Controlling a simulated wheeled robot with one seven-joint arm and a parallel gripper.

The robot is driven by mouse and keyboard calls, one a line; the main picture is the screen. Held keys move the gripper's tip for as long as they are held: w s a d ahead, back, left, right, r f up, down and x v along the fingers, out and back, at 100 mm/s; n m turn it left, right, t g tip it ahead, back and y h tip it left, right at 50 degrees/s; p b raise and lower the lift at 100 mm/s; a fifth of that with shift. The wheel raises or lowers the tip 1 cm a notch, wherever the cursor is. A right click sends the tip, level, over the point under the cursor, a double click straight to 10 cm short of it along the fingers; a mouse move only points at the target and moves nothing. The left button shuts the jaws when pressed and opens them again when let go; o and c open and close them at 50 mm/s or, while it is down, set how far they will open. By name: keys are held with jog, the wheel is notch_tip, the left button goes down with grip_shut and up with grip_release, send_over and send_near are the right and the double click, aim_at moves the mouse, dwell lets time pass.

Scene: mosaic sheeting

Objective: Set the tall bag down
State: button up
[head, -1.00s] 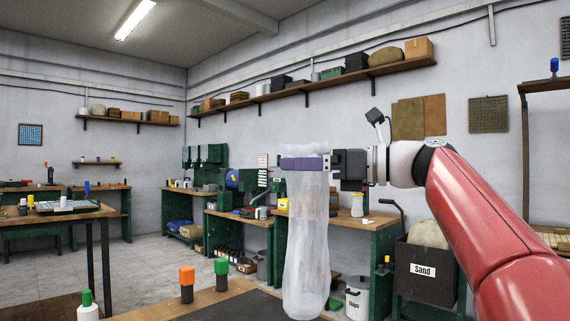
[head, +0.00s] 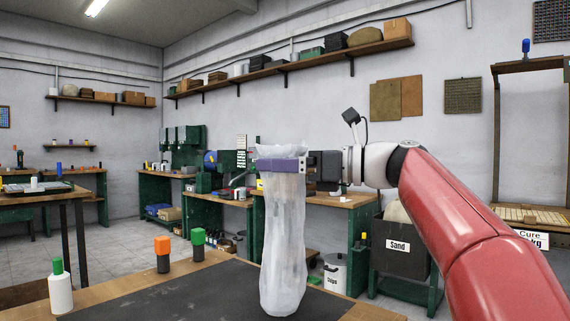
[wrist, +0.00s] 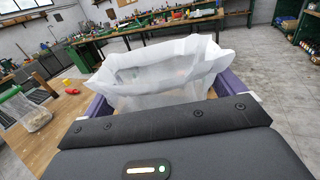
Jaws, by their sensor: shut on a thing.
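The tall bag (head: 284,240) is a long, whitish translucent sack hanging upright in the head view. My gripper (head: 283,165) is shut on the bag near its top, with purple fingers across its neck. The bag's bottom end appears over the dark mat (head: 190,296) on the wooden table in front; I cannot tell whether it touches. In the wrist view the bag's open, crumpled mouth (wrist: 160,75) spreads between the purple fingers.
An orange-capped bottle (head: 163,255), a green-capped bottle (head: 198,244) and a white bottle with a green cap (head: 60,288) stand along the table's left and back edges. The mat around the bag looks clear. Green workbenches stand behind.

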jog(key=shift+f+b, duration=0.4)
jog(key=shift+f, duration=0.2)
jog(key=o, duration=1)
jog(key=shift+c, duration=0.2)
